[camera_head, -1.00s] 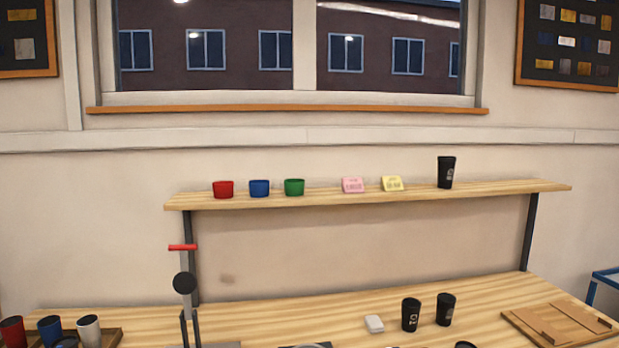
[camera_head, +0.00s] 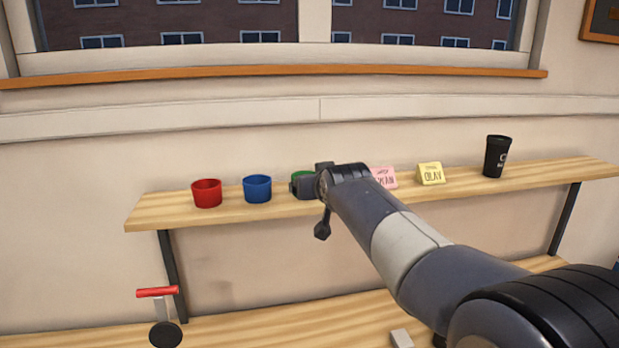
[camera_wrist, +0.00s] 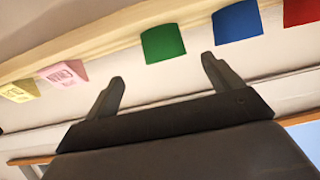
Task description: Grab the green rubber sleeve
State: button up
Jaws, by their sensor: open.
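The green rubber sleeve (camera_wrist: 163,44) sits on the wooden shelf between the blue sleeve and the pink card. In the head view only part of the green sleeve (camera_head: 302,175) shows, as the end of my arm covers the rest. My gripper (camera_wrist: 165,72) is open and empty in the wrist view, with one finger to each side of the green sleeve's line. The sleeve appears beyond the fingertips, not between them. In the head view my gripper (camera_head: 303,184) is at the shelf, in front of the green sleeve; its fingers are hard to make out there.
The blue sleeve (camera_head: 257,188) and red sleeve (camera_head: 207,193) stand left of the green one on the shelf (camera_head: 155,212). A pink card (camera_head: 384,178), a yellow card (camera_head: 431,174) and a black cup (camera_head: 496,157) stand to the right. A red-handled lever (camera_head: 157,293) rises below.

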jog(key=p+x, duration=0.1)
jog(key=x, duration=0.3)
jog(key=p+x, duration=0.1)
jog(key=x, duration=0.1)
jog(key=p+x, duration=0.1)
jog(key=x, duration=0.1)
jog(key=shift+a+r, duration=0.2)
jog(key=shift+a, duration=0.15)
jog(key=shift+w+a+f+p, duration=0.1)
jog(key=shift+w+f+p, duration=0.25)
jog(key=shift+w, duration=0.2)
jog(key=shift+c, duration=0.6)
jog(key=c, duration=0.9)
